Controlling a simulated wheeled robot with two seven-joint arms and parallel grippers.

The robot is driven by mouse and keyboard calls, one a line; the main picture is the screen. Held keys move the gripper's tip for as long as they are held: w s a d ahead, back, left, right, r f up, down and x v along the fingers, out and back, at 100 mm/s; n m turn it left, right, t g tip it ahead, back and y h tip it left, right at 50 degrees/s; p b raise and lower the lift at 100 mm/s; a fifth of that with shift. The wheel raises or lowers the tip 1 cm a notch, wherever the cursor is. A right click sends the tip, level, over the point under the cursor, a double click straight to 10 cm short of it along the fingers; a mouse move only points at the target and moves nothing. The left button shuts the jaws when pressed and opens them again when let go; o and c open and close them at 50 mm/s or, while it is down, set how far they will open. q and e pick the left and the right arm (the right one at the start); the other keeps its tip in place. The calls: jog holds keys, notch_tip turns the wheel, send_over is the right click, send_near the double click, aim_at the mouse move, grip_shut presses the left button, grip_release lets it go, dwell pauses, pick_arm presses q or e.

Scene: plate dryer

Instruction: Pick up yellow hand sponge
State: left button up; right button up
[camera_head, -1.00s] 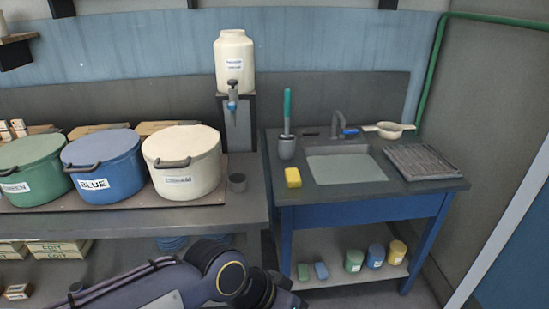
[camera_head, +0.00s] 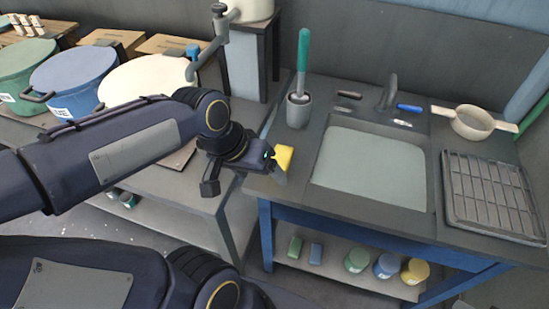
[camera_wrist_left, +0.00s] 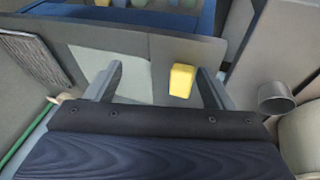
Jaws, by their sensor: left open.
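The yellow hand sponge (camera_head: 284,157) lies on the grey sink counter, left of the basin and near the counter's left front edge. My left gripper (camera_head: 279,168) is at the sponge in the head view and hides part of it. In the left wrist view the sponge (camera_wrist_left: 181,80) shows between the two fingers (camera_wrist_left: 157,84) of the open gripper, closer to the right-hand finger. I cannot tell whether a finger touches it. My right gripper is not in view; a dark arm link of mine crosses the bottom left of the head view.
A grey cup with a green-handled brush (camera_head: 299,108) stands just behind the sponge. The sink basin (camera_head: 370,170) lies to its right, with a drying rack (camera_head: 492,195) and a strainer (camera_head: 472,122) beyond. Large pots (camera_head: 75,78) stand on the left table.

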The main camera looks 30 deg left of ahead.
pick_arm(q)
jog(key=w+a+f+g+y, duration=0.1)
jog(key=w+a+f+g, duration=0.1)
jog(key=w, duration=0.5)
jog(key=g+y, duration=0.1)
jog(key=g, duration=0.1)
send_over(279, 160)
jog(key=shift+n, duration=0.4)
notch_tip(279, 160, down, 5)
jog(key=shift+a+r+p, duration=0.1)
jog(key=shift+r+p, duration=0.05)
jog(key=shift+p, duration=0.15)
jog(key=shift+w+f+y, duration=0.1)
jog(key=shift+f+y, duration=0.2)
jog(key=shift+f, duration=0.05)
notch_tip(279, 160, down, 8)
jog(key=shift+r+p, duration=0.25)
jog(key=shift+p, duration=0.1)
jog(key=c, duration=1.1)
